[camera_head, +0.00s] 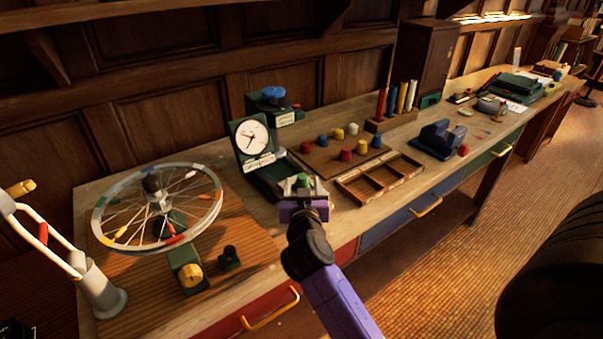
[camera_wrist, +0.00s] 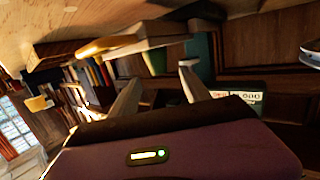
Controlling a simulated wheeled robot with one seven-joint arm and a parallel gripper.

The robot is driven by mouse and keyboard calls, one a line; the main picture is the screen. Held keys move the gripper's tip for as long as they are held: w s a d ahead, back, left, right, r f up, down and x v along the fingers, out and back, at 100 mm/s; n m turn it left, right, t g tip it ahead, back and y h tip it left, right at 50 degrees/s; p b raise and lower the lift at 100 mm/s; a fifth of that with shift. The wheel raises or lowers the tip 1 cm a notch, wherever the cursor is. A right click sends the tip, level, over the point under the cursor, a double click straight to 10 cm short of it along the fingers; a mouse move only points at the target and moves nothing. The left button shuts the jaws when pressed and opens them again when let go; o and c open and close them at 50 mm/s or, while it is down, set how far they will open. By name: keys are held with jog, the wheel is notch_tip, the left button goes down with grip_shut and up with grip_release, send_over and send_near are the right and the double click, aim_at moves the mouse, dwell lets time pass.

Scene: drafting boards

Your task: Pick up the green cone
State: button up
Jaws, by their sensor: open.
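A small green piece (camera_head: 302,180), which looks like the green cone, shows just past the fingertips of my gripper (camera_head: 304,192) in the head view. It is at the front left of the board with coloured pieces, and its lower part is hidden by my gripper. I cannot tell whether it is between the fingers or beyond them. My gripper's fingers are apart in the wrist view (camera_wrist: 161,76), with nothing clearly held. The green cone cannot be picked out surely in the wrist view.
A dial gauge (camera_head: 251,138) stands left of the green piece. A compartmented wooden tray (camera_head: 380,179) lies close to the right of my gripper. Red, blue, yellow and white pieces stand on a brown board (camera_head: 325,160) behind. A spoked wheel (camera_head: 157,205) is at left.

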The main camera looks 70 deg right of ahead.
aim_at(302, 175)
jog(key=x, duration=0.3)
jog(key=shift+r+p, duration=0.2)
jog(key=shift+p, duration=0.1)
jog(key=shift+f+p+x, duration=0.2)
jog(key=shift+p+x, duration=0.15)
jog(key=shift+x, duration=1)
jog(key=shift+f+p+x, duration=0.2)
jog(key=shift+p+x, duration=0.15)
jog(key=shift+x, duration=1)
jog(key=shift+s+a, duration=0.1)
jog(key=shift+c, duration=0.4)
grip_shut()
